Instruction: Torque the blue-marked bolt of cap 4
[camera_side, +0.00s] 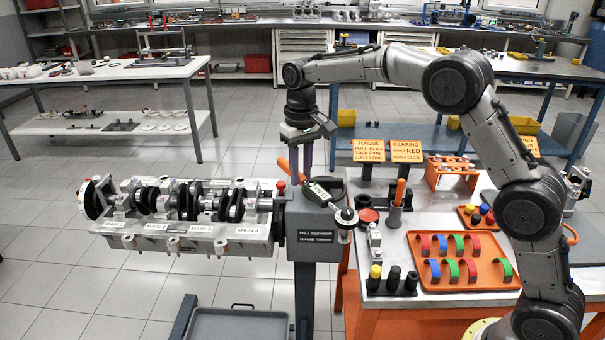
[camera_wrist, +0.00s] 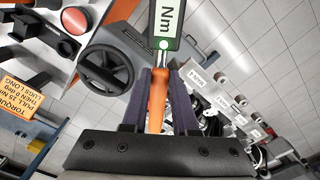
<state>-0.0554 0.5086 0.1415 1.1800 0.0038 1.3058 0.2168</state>
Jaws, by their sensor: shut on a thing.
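The torque wrench has an orange handle (camera_side: 283,165) and a dark body with a display (camera_side: 319,191). My gripper (camera_side: 307,160) is shut on it above the stand, right of the engine block. In the wrist view the orange handle (camera_wrist: 157,100) lies between the fingers, with the "Nm" display (camera_wrist: 168,22) beyond. The engine block (camera_side: 180,246) lies on the stand with the crankshaft (camera_side: 160,200) in it and a row of MAIN labels along its front. Cap 4's blue-marked bolt cannot be made out in either view.
The stand's grey box (camera_side: 313,240) carries a warning sign. A black handwheel (camera_wrist: 105,72) is beside the wrench. The bench at right holds an orange tray (camera_side: 455,285) of coloured bearing shells, sockets (camera_side: 393,280), and TORQUE (camera_side: 369,150) and BEARING signs. Floor left of the block is clear.

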